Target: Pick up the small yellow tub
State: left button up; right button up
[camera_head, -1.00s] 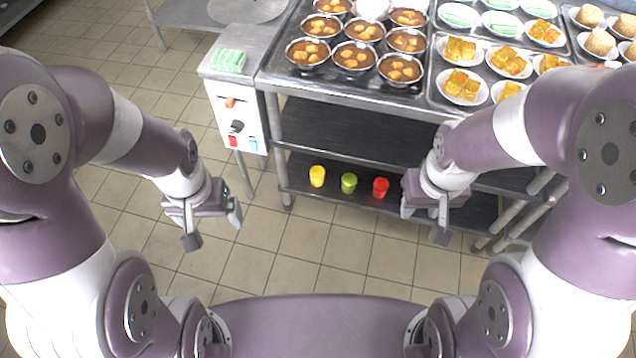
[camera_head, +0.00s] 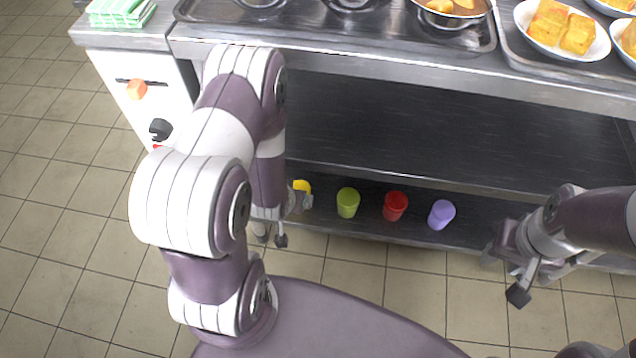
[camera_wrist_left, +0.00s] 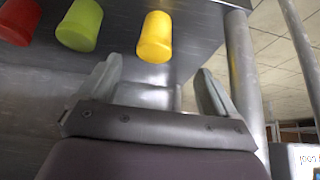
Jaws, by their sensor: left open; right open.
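The small yellow tub (camera_head: 302,186) stands on the lower shelf, partly hidden by my left gripper in the head view. In the left wrist view the yellow tub (camera_wrist_left: 154,37) is upside down in the picture, just beyond and between the fingers. My left gripper (camera_wrist_left: 159,65) is open and empty, with its fingers short of the tub's sides. In the head view my left gripper (camera_head: 294,221) is at the shelf's front edge, largely covered by its arm. My right gripper (camera_head: 503,276) is open and empty, at the right in front of the shelf.
A green tub (camera_head: 348,203), a red tub (camera_head: 396,206) and a purple tub (camera_head: 441,214) stand in a row right of the yellow one. The lower shelf (camera_head: 470,190) sits beneath a middle shelf (camera_head: 450,125) and the counter. A shelf post (camera_wrist_left: 243,80) is close to my left gripper.

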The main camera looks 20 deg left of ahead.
pick_arm(q)
jog(key=b+x, duration=0.4)
jog(key=x, duration=0.3)
jog(key=shift+w+f+b, duration=0.15)
jog(key=shift+w+b, duration=0.1)
jog(key=shift+b, duration=0.05)
jog(key=b+x, duration=0.4)
jog(key=x, duration=0.1)
jog(key=shift+w+d, duration=0.3)
jog(key=shift+d, duration=0.05)
jog(key=shift+r, duration=0.25)
jog(key=c, duration=1.1)
